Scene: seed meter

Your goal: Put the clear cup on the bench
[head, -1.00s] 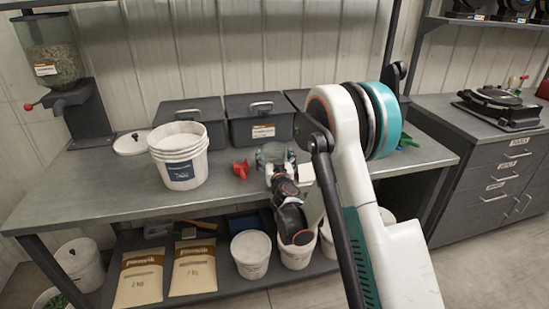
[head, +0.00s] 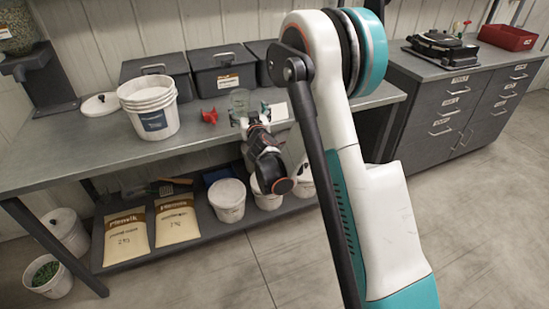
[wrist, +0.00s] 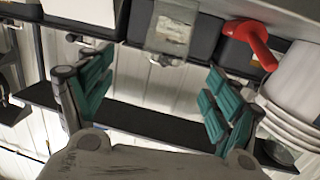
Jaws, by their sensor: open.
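The clear cup (head: 239,99) stands upright on the grey bench (head: 80,160), near its front-middle, just beyond my gripper (head: 250,113). In the wrist view, which looks upside down, the cup (wrist: 172,28) shows at the top, in line with the gap between the fingers. My gripper (wrist: 160,75) is open, with its green finger pads spread wide and nothing between them. The cup's end at the top of the wrist view is cut off. In the head view my wrist partly hides the bench edge and the area by the cup.
A red piece (head: 209,116) and a stack of white buckets (head: 150,107) stand left of the cup. A white square item (head: 278,110) lies to its right. Dark lidded bins (head: 222,72) line the back. Paper bags (head: 127,238) and buckets fill the lower shelf.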

